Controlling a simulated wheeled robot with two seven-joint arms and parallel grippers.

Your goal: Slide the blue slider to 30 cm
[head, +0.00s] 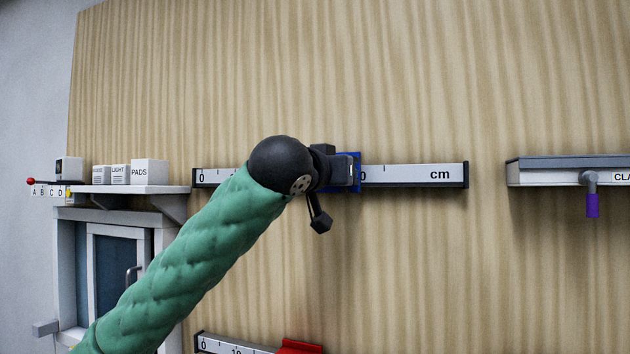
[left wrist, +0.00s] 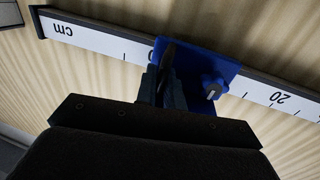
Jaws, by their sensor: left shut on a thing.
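The blue slider (head: 356,172) sits on the upper white ruler track (head: 415,174) on the wooden wall, right of the track's middle. My left gripper (head: 345,172) is shut on it and hides much of it in the head view. In the left wrist view the blue slider (left wrist: 205,70) shows as a plate around the track, with my left gripper (left wrist: 165,80) on its knob. The 20 mark (left wrist: 281,98) is visible beside the slider on one side and cm (left wrist: 63,29) at the far end. The 30 label is mostly hidden. My right gripper is not in view.
A second ruler (head: 235,345) with a red slider (head: 300,346) lies below. A grey-topped rail with a purple handle (head: 592,205) is at the right. A shelf (head: 125,189) with white blocks and a small window (head: 115,270) are at the left.

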